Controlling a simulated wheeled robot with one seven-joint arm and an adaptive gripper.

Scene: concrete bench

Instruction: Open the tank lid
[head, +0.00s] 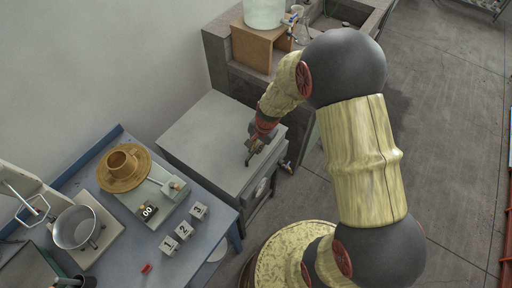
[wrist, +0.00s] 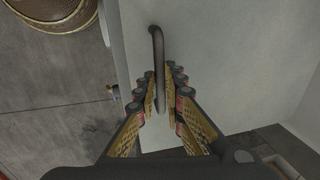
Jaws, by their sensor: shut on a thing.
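The tank (head: 262,190) is a grey box standing past the end of the blue table. Its flat, pale grey lid (head: 205,135) lies level on top and looks closed; the lid also fills much of the wrist view (wrist: 235,70). A dark bar handle (wrist: 156,50) rises from the lid near its edge. My gripper (head: 253,149) is at this handle, over the lid's right side. In the wrist view its fingers (wrist: 161,92) lie on both sides of the handle and are shut on it. The handle's lower part is partly hidden between the fingers.
The blue table (head: 215,222) holds a scale with a brown bowl (head: 124,168), numbered blocks (head: 184,231) and a metal pan (head: 77,228). Behind the tank stands a concrete bench with a wooden box (head: 258,45). Open floor (head: 450,130) lies to the right.

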